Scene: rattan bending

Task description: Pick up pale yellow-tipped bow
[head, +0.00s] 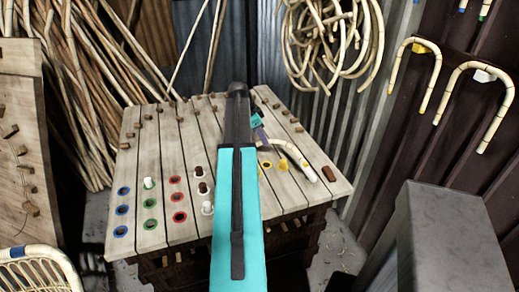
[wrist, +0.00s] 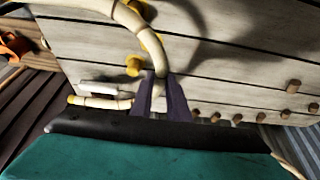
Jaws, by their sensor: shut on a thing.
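The pale cane bow (head: 292,153) curves over the right part of the slatted bench. My gripper (head: 258,137) is at the bow's left end in the head view, partly hidden by my teal and black arm. In the wrist view, the bow (wrist: 128,17) comes in from the upper left and bends down between the dark fingers of my gripper (wrist: 161,84), which are shut on it. Left of the fingers, a pale length with a yellow end (wrist: 72,100) shows; the fingers hide whether it joins the held bow.
The bench (head: 150,215) has wooden pegs and blue, green, red and yellow ringed holes. Two bent canes (head: 426,75) hang on the right wall, one at a yellow peg, one at a white peg. A cane coil (head: 335,40) hangs behind. A grey block (head: 450,235) stands front right.

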